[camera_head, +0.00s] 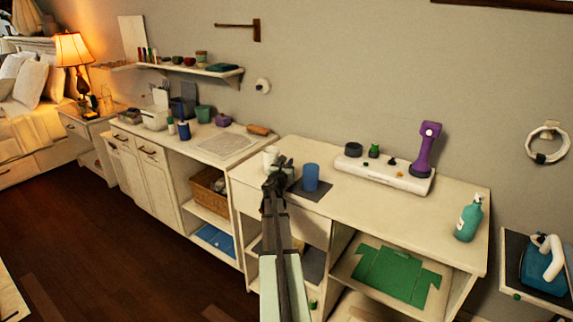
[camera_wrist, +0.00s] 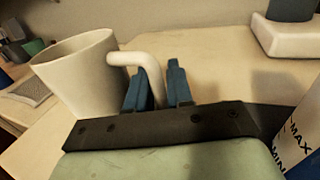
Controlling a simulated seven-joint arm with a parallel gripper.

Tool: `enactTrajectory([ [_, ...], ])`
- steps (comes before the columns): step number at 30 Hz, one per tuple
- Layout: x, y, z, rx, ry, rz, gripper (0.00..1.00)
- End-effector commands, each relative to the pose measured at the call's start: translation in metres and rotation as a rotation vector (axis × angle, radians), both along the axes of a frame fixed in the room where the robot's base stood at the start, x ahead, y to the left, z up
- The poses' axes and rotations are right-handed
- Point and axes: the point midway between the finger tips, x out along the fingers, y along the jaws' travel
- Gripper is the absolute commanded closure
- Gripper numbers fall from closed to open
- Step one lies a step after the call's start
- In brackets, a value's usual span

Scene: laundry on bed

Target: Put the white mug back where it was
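The white mug (camera_wrist: 72,75) is at the left of the wrist view, open end up and slightly tilted in the picture. It also shows in the head view (camera_head: 270,156) at the left end of the right-hand counter, partly hidden by my gripper (camera_head: 279,172). In the wrist view, the mug's handle runs down between the two blue fingers of my gripper (camera_wrist: 158,88). The fingers are close together, and the handle fills most of the gap. The mug's base is hidden, so I cannot tell whether it touches the counter.
A blue cup (camera_head: 311,177) stands on a dark mat (camera_head: 310,191) just right of my gripper. A white board (camera_head: 383,175) with small items and a purple device (camera_head: 427,150) is at the back. A teal bottle (camera_head: 469,218) stands at the right end. The counter's front middle is clear.

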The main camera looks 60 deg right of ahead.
Motion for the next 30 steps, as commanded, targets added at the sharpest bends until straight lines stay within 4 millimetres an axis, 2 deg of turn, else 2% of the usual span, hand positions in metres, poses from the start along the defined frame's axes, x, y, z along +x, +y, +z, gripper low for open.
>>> enactTrajectory([
  [1, 0.000, 0.000, 0.000, 0.000, 0.000, 0.000, 0.74],
  [6, 0.000, 0.000, 0.000, 0.000, 0.000, 0.000, 0.58],
  [17, 0.000, 0.000, 0.003, 0.000, -0.001, 0.000, 0.58],
  [23, -0.007, 0.017, 0.003, 0.000, -0.001, 0.000, 0.58],
  [30, -0.020, 0.056, 0.003, 0.000, -0.001, 0.002, 0.58],
])
